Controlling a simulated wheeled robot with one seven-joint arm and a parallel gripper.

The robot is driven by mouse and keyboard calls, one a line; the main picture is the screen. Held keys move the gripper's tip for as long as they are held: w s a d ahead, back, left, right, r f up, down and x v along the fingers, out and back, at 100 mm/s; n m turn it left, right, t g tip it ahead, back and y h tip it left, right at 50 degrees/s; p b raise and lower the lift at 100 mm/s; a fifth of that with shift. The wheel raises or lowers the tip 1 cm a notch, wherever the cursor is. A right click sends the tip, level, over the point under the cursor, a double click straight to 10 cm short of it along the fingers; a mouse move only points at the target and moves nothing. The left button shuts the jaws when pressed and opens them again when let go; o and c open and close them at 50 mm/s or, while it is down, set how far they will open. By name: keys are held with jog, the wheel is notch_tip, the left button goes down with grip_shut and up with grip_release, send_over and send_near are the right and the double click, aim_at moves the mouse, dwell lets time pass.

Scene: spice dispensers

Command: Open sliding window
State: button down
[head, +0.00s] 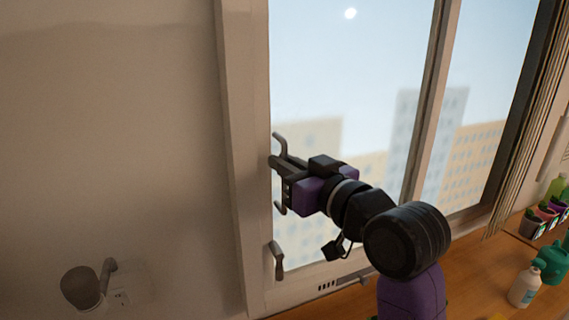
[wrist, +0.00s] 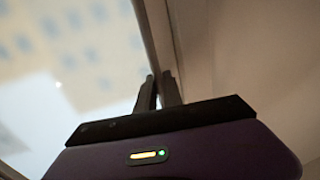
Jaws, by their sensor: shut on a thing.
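The sliding window fills the middle and right of the head view, with two glass panes (head: 340,60) in a pale frame (head: 243,150). The left pane's edge lies against the left frame. An upright bar handle (head: 279,208) stands at that edge; its two ends show above and below my gripper. My gripper (head: 272,162) is shut on the handle's middle part, which the fingers hide. In the wrist view my gripper (wrist: 160,88) has its two fingers close together beside the window frame; the handle between them cannot be made out.
A lever latch (head: 277,262) sits on the frame below the handle. A wooden counter (head: 480,275) runs below the window, with a white bottle (head: 525,288), a teal container (head: 554,262) and small pots at right. A wall lamp (head: 82,288) is at lower left.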

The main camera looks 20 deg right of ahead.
jog(key=d+b, duration=0.3)
jog(key=d, duration=2.4)
jog(key=shift+d, duration=0.15)
jog(key=c, duration=1.5)
grip_release()
jog(key=shift+s, duration=0.1)
jog(key=b, duration=0.2)
send_near(380, 138)
jog(key=s, duration=0.2)
jog(key=shift+s+d, duration=0.25)
jog(key=shift+s, duration=0.15)
